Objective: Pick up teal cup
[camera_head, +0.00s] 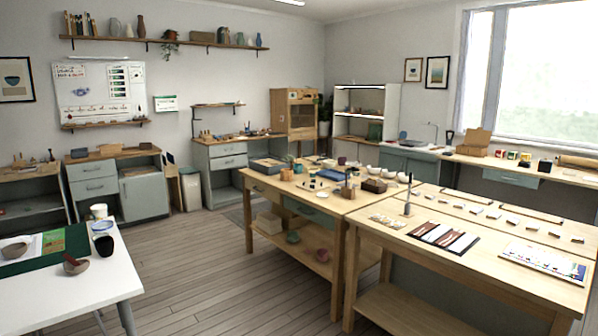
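A small teal-green item (298,169), possibly the teal cup, stands near the far left end of the central wooden worktable (395,222). It is too small to be sure of its shape. Neither of my grippers is in view.
A white table (95,300) at the front left holds a black cup (104,245), bowls and a green mat. Wooden floor (190,265) is open between it and the central worktable. Cabinets line the back wall; a counter (530,172) runs under the window.

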